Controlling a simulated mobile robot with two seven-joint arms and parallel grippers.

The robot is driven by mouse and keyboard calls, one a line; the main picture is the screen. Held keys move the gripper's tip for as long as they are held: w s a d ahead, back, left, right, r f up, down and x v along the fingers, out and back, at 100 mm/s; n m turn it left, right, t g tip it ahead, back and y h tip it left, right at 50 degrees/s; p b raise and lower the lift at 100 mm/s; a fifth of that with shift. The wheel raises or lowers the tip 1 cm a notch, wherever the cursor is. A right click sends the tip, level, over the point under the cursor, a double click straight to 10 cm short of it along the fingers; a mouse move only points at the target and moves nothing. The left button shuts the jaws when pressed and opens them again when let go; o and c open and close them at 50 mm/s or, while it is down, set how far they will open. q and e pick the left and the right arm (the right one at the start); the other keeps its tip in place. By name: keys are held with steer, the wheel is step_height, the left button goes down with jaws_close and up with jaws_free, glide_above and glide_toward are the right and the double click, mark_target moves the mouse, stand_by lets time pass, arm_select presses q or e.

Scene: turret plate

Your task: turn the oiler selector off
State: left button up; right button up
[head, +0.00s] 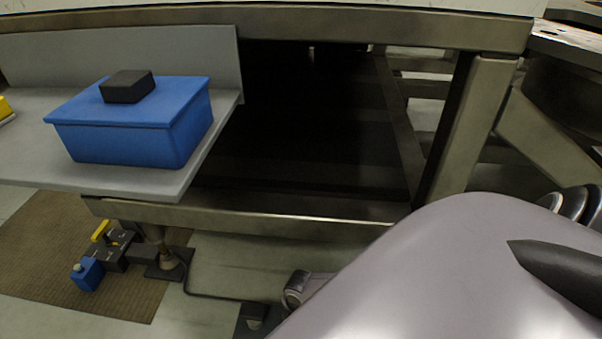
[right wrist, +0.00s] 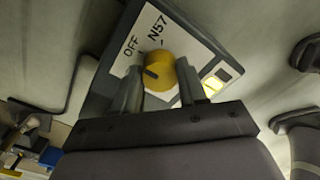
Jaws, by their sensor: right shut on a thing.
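In the right wrist view, the oiler selector is a round yellow knob (right wrist: 160,69) on a white label plate (right wrist: 185,48) with a dark surround. The plate reads "OFF" and "N57", each with a tick line beside it. A dark mark on the knob lies at its left side; which label it points to is hard to tell. My right gripper (right wrist: 163,86) has one finger on each side of the knob and is shut on it. The selector is not visible in the head view. My left gripper is not in view.
A yellow lit window (right wrist: 212,86) sits beside the knob on the panel. In the head view, a blue lidded box (head: 135,125) with a black block (head: 127,86) stands on a grey shelf (head: 110,180). A metal frame (head: 280,222) spans the middle.

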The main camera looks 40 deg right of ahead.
steer(key=shift+a, duration=0.1)
steer(key=o, duration=1.1)
steer(key=shift+c, duration=0.2)
steer(key=shift+r+p, duration=0.4)
steer(key=shift+r, duration=0.15)
step_height(320, 180, up, 5)
steer(key=p, duration=0.3)
steer(key=shift+f, duration=0.15)
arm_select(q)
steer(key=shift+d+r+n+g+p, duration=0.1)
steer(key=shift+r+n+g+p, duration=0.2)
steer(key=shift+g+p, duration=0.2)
arm_select(e)
steer(key=shift+r, duration=0.7)
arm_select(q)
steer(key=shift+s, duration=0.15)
arm_select(e)
steer(key=shift+s, duration=0.1)
